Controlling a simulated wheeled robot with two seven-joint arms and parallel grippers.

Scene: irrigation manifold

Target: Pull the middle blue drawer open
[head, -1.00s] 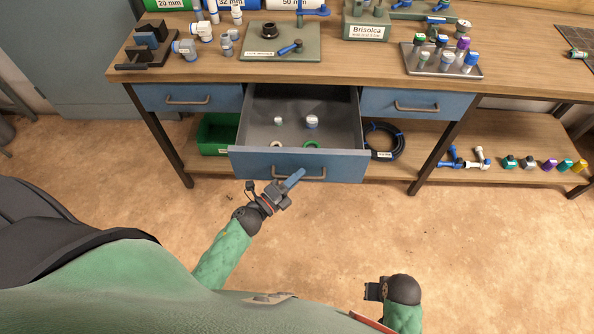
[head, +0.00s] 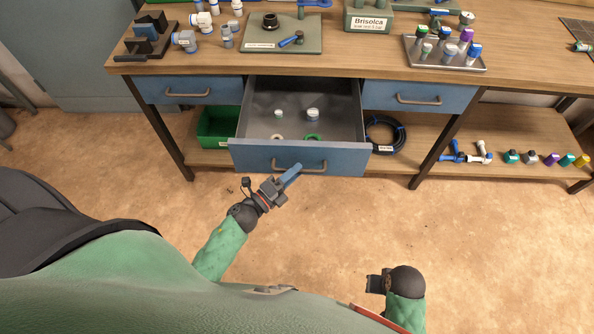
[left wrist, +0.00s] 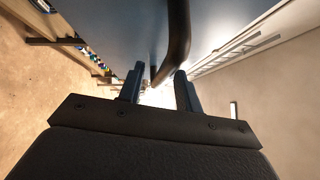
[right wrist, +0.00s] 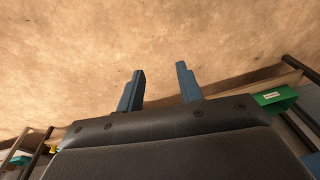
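The middle blue drawer (head: 255,155) stands pulled out of the bench, its grey inside showing. Its dark bar handle (head: 282,168) is on the front panel and also shows close up in the left wrist view (left wrist: 179,40). My right gripper (head: 374,284) is low over the floor, open and empty (right wrist: 158,88).
Two white-and-grey fittings and two rings lie in the drawer. Shut blue drawers flank it, left (head: 160,91) and right (head: 390,97). Below are a green bin (head: 212,140), a black hose coil (head: 398,135) and several fittings on a shelf (head: 430,168). The floor in front is clear.

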